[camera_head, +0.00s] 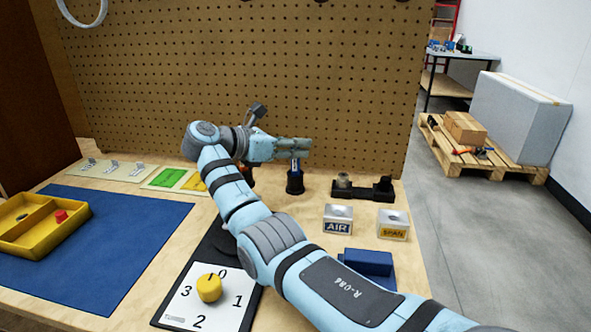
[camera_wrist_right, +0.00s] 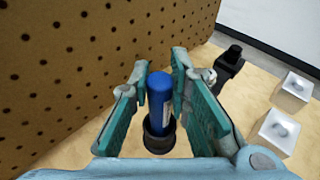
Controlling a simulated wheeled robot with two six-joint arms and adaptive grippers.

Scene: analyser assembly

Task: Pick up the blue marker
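The blue marker (camera_wrist_right: 158,97) stands upright in a round black holder (camera_wrist_right: 158,137) in the right wrist view. In the head view only a short part of the marker (camera_head: 295,165) shows between the right gripper and the black holder (camera_head: 294,183). My right gripper (camera_head: 294,149) reaches over it from the left, level with the bench. In the right wrist view its two teal-padded fingers (camera_wrist_right: 161,66) are apart, one on each side of the marker, with gaps visible. My left gripper is out of view.
A pegboard (camera_head: 250,60) rises close behind the gripper. A black fixture (camera_head: 363,188) and the AIR block (camera_head: 337,219) and SPAN block (camera_head: 393,226) stand to the right. A yellow tray (camera_head: 40,240) sits on the blue mat (camera_head: 130,240) at left.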

